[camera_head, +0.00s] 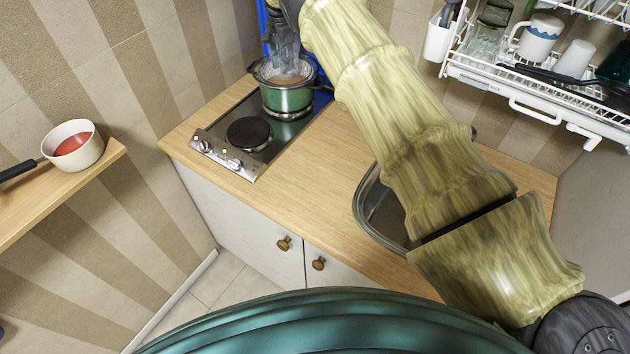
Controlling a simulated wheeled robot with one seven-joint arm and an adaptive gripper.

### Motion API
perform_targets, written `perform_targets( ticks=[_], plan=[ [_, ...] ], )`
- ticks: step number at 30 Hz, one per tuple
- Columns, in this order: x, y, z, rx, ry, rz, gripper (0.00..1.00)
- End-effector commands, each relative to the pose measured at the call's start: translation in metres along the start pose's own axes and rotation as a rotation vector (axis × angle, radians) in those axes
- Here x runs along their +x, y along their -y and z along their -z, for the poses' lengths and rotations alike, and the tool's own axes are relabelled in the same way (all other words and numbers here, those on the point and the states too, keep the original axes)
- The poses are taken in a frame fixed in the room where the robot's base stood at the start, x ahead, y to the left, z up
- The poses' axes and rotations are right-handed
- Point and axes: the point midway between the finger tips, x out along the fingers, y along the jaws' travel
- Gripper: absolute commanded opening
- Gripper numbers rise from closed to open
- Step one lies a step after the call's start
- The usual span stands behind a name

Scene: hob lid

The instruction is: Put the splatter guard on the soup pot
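The green soup pot (287,98) stands upright on the rear burner of the hob. Its rim and some brownish contents show from above. My gripper (287,66) is a small grey shape reaching down over the pot's opening. Its fingers are too small and blurred to tell whether they are open or shut, or whether they touch the pot or anything in it. I cannot make out a splatter guard clearly in this view. My arm hides part of the counter and wall.
The hob's front burner (249,134) is bare. A blue upright thing (265,22) is partly visible behind the pot. A white saucepan with red contents (73,146) sits on the left shelf. The wooden counter (305,175) is clear. A sink (380,210) and dish rack (520,88) are right.

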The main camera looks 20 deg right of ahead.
Motion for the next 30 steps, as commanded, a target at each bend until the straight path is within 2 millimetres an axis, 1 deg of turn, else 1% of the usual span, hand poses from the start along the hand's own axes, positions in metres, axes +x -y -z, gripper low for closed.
perform_targets(
  ticks=[29, 30],
  plan=[
    [0.0028, -0.0002, -0.0007, 0.000, 0.000, 0.000, 0.00],
    [0.0029, -0.0002, -0.0007, 0.000, 0.000, 0.000, 0.35]
  ],
)
